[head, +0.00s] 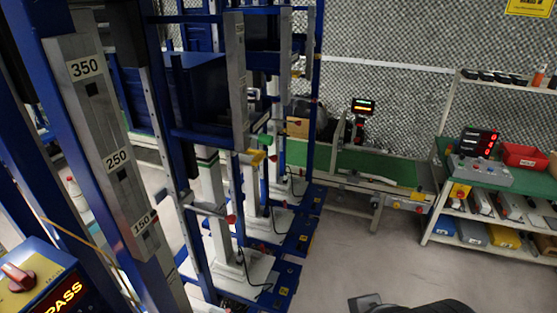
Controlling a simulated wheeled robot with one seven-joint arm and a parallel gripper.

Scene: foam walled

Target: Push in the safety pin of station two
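Several blue-framed stations stand in a row from the left foreground to the middle of the head view. The nearest has a grey column (105,150) marked 350, 250 and 150. Red knobs show on the frames behind it, one (231,219) low on a bar and another (273,158) farther back. I cannot tell which station is number two or which knob is its safety pin. A dark part of my arm shows at the bottom edge, with what may be my gripper (366,302); its fingers cannot be made out. No contact with a station shows.
A yellow-and-blue box (42,285) with a red knob and PASS display is at lower left. A green conveyor (350,166) runs along the back wall. A shelf bench (490,172) with a red bin (523,156) stands right. The grey floor between is clear.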

